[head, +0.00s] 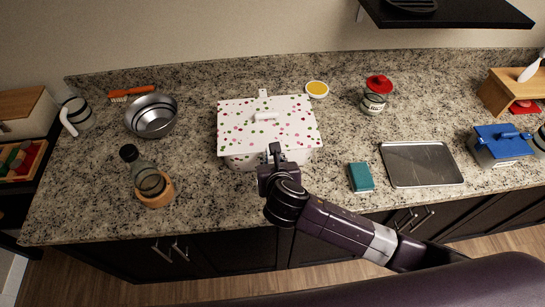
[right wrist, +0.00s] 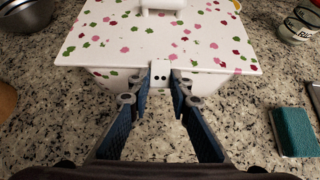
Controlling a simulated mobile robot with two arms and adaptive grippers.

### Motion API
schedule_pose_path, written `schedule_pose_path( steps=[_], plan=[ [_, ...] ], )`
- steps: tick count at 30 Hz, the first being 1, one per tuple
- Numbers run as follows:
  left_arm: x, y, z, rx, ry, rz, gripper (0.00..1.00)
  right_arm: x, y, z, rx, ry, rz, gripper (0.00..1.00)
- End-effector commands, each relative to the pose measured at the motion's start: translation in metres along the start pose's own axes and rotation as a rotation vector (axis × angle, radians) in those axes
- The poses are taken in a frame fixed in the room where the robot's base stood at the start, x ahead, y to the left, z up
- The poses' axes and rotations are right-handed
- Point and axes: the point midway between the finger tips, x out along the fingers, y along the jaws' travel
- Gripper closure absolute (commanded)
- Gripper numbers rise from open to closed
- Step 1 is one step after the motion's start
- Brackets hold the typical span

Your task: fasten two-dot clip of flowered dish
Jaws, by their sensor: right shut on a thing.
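The flowered dish (head: 268,124) is a white box with a lid covered in pink, red and green spots. The two-dot clip (right wrist: 160,74) is a small white tab with two dark dots at the middle of the near lid edge. My right gripper (right wrist: 163,82) has its fingertips on either side of this clip and is shut on it. In the head view my right gripper (head: 273,152) hides the clip. My left gripper is not in view.
Another tab (head: 263,93) sits at the dish's far edge. A teal sponge (head: 361,177) and a grey tray (head: 422,164) lie to the right. A bottle in a wooden holder (head: 155,190) and a metal bowl (head: 152,116) stand to the left. The counter just before the dish is clear.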

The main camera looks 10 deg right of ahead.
Motion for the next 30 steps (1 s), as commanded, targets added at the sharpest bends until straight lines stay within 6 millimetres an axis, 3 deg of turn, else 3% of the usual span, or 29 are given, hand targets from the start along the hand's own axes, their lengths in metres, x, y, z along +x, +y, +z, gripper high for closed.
schedule_pose_path(
  steps=[2,3,8,20,30],
  plan=[
    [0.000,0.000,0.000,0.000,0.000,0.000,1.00,0.000,0.000,0.004,0.002,-0.008,0.001,1.00],
    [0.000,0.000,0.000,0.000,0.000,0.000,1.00,0.000,0.000,0.004,0.002,-0.008,0.001,0.80],
    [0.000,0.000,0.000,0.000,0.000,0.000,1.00,0.000,0.000,0.003,0.001,-0.006,0.001,0.64],
    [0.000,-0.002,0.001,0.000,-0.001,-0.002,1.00,-0.007,0.000,0.001,0.000,-0.004,0.001,0.64],
    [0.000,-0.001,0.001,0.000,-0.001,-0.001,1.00,-0.067,0.001,0.001,0.001,-0.005,0.005,0.64]
  ],
)
